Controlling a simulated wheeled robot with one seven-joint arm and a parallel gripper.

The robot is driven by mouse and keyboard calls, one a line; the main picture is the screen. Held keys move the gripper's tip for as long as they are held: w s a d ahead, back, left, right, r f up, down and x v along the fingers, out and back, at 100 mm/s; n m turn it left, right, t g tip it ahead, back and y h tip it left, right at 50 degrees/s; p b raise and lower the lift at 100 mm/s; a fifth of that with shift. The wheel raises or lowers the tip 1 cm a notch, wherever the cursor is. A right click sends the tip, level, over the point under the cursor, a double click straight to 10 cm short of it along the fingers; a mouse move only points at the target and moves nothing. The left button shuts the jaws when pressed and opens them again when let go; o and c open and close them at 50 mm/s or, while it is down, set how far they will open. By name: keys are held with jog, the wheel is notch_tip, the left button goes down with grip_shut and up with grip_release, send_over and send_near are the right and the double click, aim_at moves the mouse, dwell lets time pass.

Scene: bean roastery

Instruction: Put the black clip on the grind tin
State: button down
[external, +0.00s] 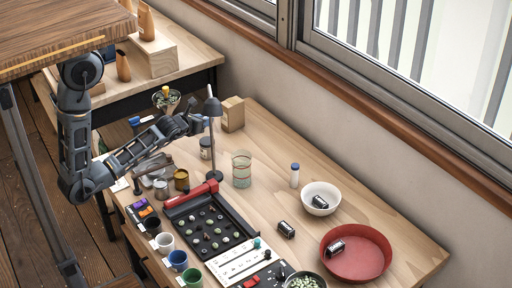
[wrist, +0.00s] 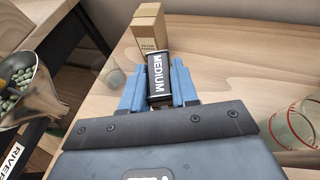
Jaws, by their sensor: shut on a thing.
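My gripper (wrist: 158,88) is shut on a black block-like piece (wrist: 159,74) with white lettering "MEDIUM", which I take as the black clip. Its blue fingers press on both sides of it. In the external view my gripper (external: 197,123) is over the back of the bench, beside the lamp; the held piece is too small to make out there. I cannot tell which container is the grind tin.
A cardboard box (external: 232,114) stands behind my gripper and a desk lamp (external: 216,150) close by. A glass (external: 241,169) is nearer. Similar black pieces lie on the bench (external: 286,230), in a white bowl (external: 321,188) and in a red tray (external: 384,262).

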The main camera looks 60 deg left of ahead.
aim_at(205, 142)
jog(key=shift+f+b, duration=0.3)
jog(key=shift+f, duration=3.25)
jog(key=shift+f, duration=0.1)
jog(key=c, duration=0.9)
grip_release()
jog(key=shift+o, duration=0.2)
jog(key=b+v, duration=0.1)
jog(key=v, duration=1.1)
jog(key=shift+d, duration=0.1)
